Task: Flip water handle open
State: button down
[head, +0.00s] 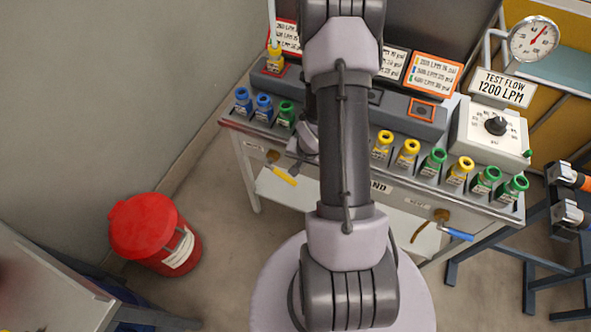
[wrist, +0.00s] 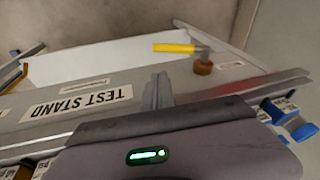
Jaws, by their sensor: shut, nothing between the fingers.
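A valve with a yellow lever handle (head: 283,175) is on the front of the test stand at the left. In the wrist view the yellow handle (wrist: 173,48) sticks out sideways from its brass valve body (wrist: 203,66). A second valve with a blue lever handle (head: 458,235) is at the stand's right. I cannot read which label says water. My gripper (wrist: 158,90) is shut and empty, close to the stand's front, apart from the yellow handle. In the head view my arm hides most of the gripper and the stand's middle.
The test stand (head: 235,128) carries several blue, green and yellow capped bottles along its front edge, with a gauge (head: 533,39) and a control box (head: 490,130) at right. A red bin (head: 155,235) stands on the floor at left. The floor between bin and stand is clear.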

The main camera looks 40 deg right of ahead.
jog(key=b, duration=0.6)
send_near(292, 181)
jog(key=x, duration=0.2)
jog(key=d+x, duration=0.1)
jog(key=x, duration=0.2)
jog(key=shift+w, duration=0.3)
jog(key=shift+w+a+f, duration=0.25)
jog(key=shift+w+f, duration=0.1)
jog(key=shift+f, duration=0.15)
